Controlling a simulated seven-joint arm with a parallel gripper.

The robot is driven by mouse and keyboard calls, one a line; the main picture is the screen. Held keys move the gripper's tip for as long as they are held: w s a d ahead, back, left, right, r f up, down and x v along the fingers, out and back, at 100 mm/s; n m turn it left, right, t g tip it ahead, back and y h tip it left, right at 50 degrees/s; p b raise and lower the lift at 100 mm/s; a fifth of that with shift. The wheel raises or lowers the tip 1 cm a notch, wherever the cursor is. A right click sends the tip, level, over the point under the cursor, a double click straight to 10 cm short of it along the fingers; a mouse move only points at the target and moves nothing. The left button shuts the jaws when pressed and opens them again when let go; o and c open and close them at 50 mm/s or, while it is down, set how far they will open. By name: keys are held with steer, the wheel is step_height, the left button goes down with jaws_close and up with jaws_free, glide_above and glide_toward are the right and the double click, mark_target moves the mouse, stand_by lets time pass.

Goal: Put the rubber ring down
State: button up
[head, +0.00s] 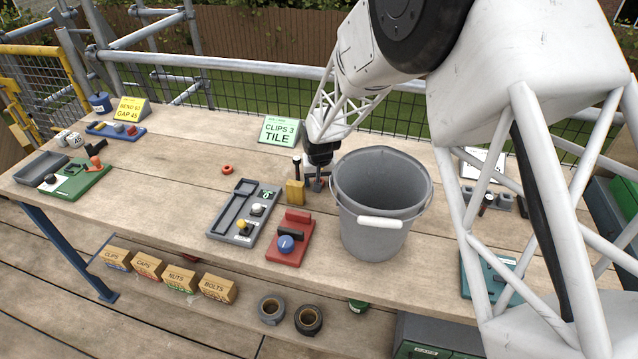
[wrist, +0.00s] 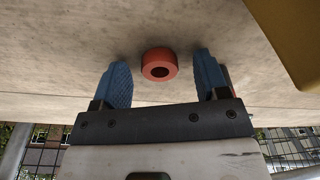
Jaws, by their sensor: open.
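A small red-orange ring (head: 227,169) lies flat on the table in the head view, left of my gripper (head: 317,183). In the wrist view a red ring (wrist: 159,64) shows between the blue fingertips of my gripper (wrist: 165,80), with a visible gap on each side. I cannot tell whether both views show the same ring, or whether the ring in the wrist view rests on the wood. My gripper is open, low over the table between a yellow block and a grey bucket, partly hidden in the head view.
The grey bucket (head: 374,238) stands close to the right of my gripper. The yellow block (head: 295,193) stands close on its left and front. A grey tray (head: 229,228) and a red holder (head: 284,252) lie nearer the front. Bare wood (head: 190,190) is free left of the tray.

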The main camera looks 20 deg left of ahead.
steer(key=shift+c, duration=0.2)
steer(key=c, duration=1)
steer(key=shift+c, duration=0.3)
steer(key=shift+r, duration=5)
steer(key=shift+d, duration=0.1)
steer(key=w+d+r+m, duration=0.1)
steer(key=w+d+r, duration=0.3)
steer(key=d, duration=0.9)
steer(key=w+d+r+m, duration=0.2)
steer(key=w+d+r, duration=0.3)
steer(key=d, duration=0.8)
steer(key=w+d+r+m, duration=0.1)
steer(key=w+d+r, duration=0.3)
steer(key=d, duration=1)
steer(key=shift+w+r+h, duration=0.2)
steer(key=shift+w, duration=0.45)
steer(key=shift+w+r+h, duration=0.2)
steer(key=shift+w, duration=0.4)
steer(key=shift+a, duration=0.1)
